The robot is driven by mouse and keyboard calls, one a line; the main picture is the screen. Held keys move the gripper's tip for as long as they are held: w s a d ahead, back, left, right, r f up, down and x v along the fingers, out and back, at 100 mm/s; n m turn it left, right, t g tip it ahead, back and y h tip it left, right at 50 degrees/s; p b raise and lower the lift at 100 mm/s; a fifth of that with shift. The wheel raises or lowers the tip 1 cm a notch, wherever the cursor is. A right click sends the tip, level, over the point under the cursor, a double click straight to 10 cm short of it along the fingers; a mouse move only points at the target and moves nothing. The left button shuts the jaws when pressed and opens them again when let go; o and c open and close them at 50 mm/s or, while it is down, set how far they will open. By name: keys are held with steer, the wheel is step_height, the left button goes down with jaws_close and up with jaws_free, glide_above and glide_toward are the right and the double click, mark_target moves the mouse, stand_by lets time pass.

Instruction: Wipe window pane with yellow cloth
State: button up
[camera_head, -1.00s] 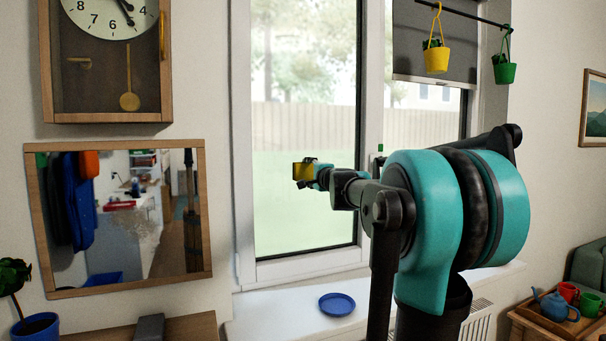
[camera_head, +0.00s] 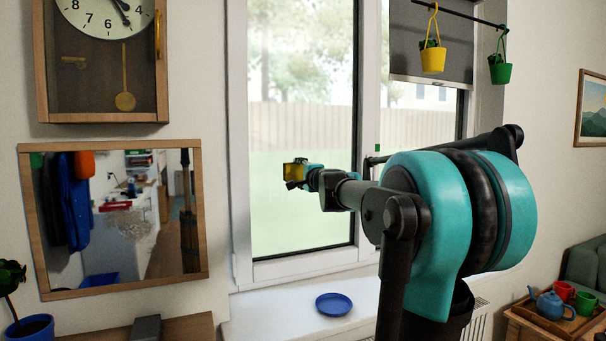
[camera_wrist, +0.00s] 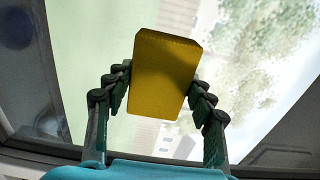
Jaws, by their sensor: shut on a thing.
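My gripper (camera_head: 297,176) is shut on the yellow cloth (camera_wrist: 166,74), which looks like a thick folded block between the two fingers in the wrist view. In the head view the yellow cloth (camera_head: 294,171) shows small in front of the left window pane (camera_head: 300,215). The pane fills most of the background of the wrist view (camera_wrist: 95,50), with greenery behind it. I cannot tell whether the cloth touches the glass.
A blue plate (camera_head: 333,304) lies on the white windowsill (camera_head: 270,322). A yellow pot (camera_head: 433,60) and a green pot (camera_head: 500,72) hang from a rod at the upper right. A mirror (camera_head: 195,215) and a clock (camera_head: 100,65) hang left of the window.

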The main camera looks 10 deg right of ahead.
mark_target(289, 173)
steer(key=shift+s+a, duration=0.15)
steer(key=shift+a, duration=0.8)
steer(key=shift+s+a, duration=0.1)
steer(key=shift+a, duration=0.8)
steer(key=shift+s+d, duration=0.2)
steer(key=shift+s, duration=0.8)
steer(key=shift+s+d, duration=0.15)
steer(key=shift+s, duration=0.8)
steer(key=shift+s+d, duration=0.2)
steer(key=shift+s, duration=0.8)
steer(key=shift+s+d, duration=0.15)
steer(key=shift+s, duration=0.6)
steer(key=shift+s+d, duration=0.15)
steer(key=shift+s, duration=0.55)
